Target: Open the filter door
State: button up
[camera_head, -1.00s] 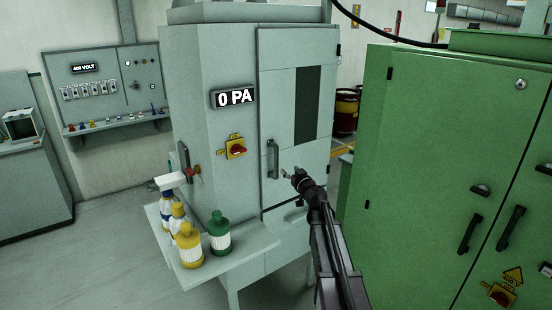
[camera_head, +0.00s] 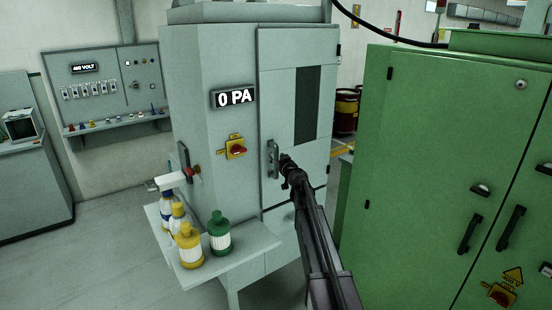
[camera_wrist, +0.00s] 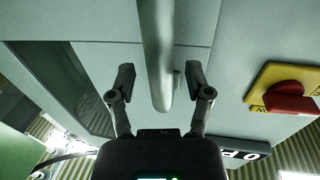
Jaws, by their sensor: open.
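The filter door (camera_head: 305,125) is the grey panel with a dark window on the front of the grey cabinet. It looks shut. Its upright bar handle (camera_head: 271,158) is on the door's left side. My gripper (camera_head: 281,160) is at the handle in the head view and partly hides it. In the wrist view my gripper (camera_wrist: 158,80) is open, and the handle (camera_wrist: 156,50) runs between its two fingers. Gaps show between the bar and both fingers, so it is not gripped.
A red and yellow switch (camera_head: 236,148) is left of the handle; it also shows in the wrist view (camera_wrist: 288,92). A shelf (camera_head: 255,243) with several bottles juts out below. A green cabinet (camera_head: 430,150) stands close on the right.

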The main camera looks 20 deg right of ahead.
jog(key=shift+w, duration=0.35)
grip_shut()
jog(key=shift+s+a, duration=0.15)
